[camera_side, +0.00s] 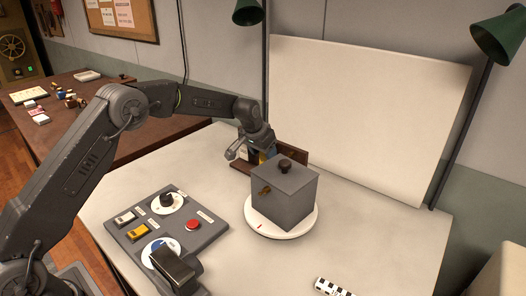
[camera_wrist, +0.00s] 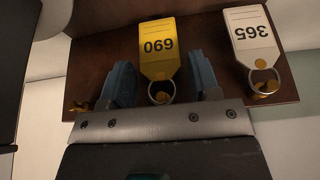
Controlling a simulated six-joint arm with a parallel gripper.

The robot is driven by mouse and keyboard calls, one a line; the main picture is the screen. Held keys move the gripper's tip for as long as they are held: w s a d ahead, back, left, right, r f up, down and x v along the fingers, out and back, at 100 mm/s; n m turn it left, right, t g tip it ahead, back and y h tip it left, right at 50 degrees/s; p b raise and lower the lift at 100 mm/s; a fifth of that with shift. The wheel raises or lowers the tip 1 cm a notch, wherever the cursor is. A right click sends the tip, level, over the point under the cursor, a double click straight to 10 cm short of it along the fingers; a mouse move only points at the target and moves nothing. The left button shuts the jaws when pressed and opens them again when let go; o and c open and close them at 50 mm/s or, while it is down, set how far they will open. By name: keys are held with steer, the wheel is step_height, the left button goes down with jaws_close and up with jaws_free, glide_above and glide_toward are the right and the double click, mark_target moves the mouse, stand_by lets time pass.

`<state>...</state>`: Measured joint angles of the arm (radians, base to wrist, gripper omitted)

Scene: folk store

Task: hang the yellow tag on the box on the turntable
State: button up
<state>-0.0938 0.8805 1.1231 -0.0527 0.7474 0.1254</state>
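The yellow tag (camera_wrist: 157,45) hangs by a metal ring from a brass peg on a brown wooden board (camera_wrist: 100,45), in the wrist view. My gripper (camera_wrist: 160,68) is open, with one blue finger on each side of the tag; I cannot tell whether either touches it. In the side view my gripper (camera_side: 262,150) is at the board, behind the box, and the tag is largely hidden there. The grey box (camera_side: 285,205), with a dark lid knob and a small brass hook (camera_side: 264,190) on its left face, sits on the white turntable (camera_side: 262,228).
A white tag (camera_wrist: 250,35) hangs on the board right of the yellow one. A grey control panel (camera_side: 150,228) with dials and a red button lies left of the turntable. A white panel (camera_side: 370,110) stands behind. The table's right side is mostly clear.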

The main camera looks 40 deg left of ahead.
steer(key=c, duration=0.7)
steer(key=shift+o, duration=0.2)
steer(key=shift+r, duration=0.35)
steer(key=shift+s, duration=0.45)
steer(key=shift+s, duration=0.55)
steer(key=shift+s+r, duration=0.25)
steer(key=shift+s, duration=0.65)
steer(key=shift+s+r, duration=0.25)
steer(key=shift+s, duration=0.6)
